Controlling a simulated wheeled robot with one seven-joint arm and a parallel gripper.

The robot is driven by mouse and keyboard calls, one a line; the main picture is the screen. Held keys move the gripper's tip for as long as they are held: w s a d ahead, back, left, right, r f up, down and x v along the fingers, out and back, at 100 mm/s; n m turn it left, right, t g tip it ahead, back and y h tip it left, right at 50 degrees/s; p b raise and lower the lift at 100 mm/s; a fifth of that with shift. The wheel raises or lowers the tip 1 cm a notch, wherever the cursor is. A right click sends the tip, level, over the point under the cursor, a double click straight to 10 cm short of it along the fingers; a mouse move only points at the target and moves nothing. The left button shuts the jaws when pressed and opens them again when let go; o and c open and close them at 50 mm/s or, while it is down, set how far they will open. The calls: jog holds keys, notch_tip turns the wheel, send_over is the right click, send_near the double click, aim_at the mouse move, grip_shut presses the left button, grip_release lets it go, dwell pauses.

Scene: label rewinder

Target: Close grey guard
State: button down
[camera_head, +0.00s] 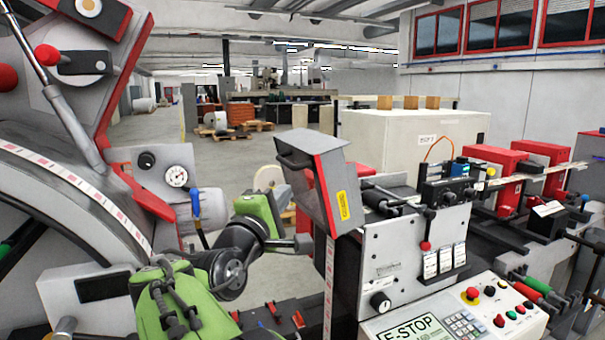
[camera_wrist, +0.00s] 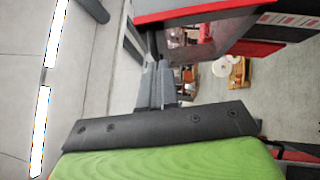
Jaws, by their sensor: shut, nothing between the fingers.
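The grey guard (camera_head: 338,190), with red edges and a yellow label, stands raised and tilted over the machine front, with a dark handle bar (camera_head: 293,162) at its upper left. My gripper (camera_head: 306,243) is shut and empty, just below and left of the guard's lower edge. Whether it touches the guard cannot be told. In the wrist view my shut fingers (camera_wrist: 158,82) point up the picture. A grey part with a red edge (camera_wrist: 190,12), apparently the guard, crosses the top of that view close beyond the fingertips.
A control panel (camera_head: 470,318) with buttons and an E-STOP label lies at lower right. A large grey and red machine part (camera_head: 60,220) fills the left. Red units (camera_head: 500,170) stand at right. A white roll (camera_head: 268,178) sits on the floor behind the guard.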

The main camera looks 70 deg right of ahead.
aim_at(315, 169)
jog(key=s+d, duration=0.1)
jog(key=d, duration=0.1)
jog(key=s+d+r+p, duration=0.1)
jog(key=d, duration=0.2)
jog(key=d+r, duration=0.1)
jog(key=d, duration=0.1)
jog(key=shift+s+d+p, duration=0.2)
jog(key=shift+s+p, duration=0.2)
jog(key=shift+w+f, duration=0.1)
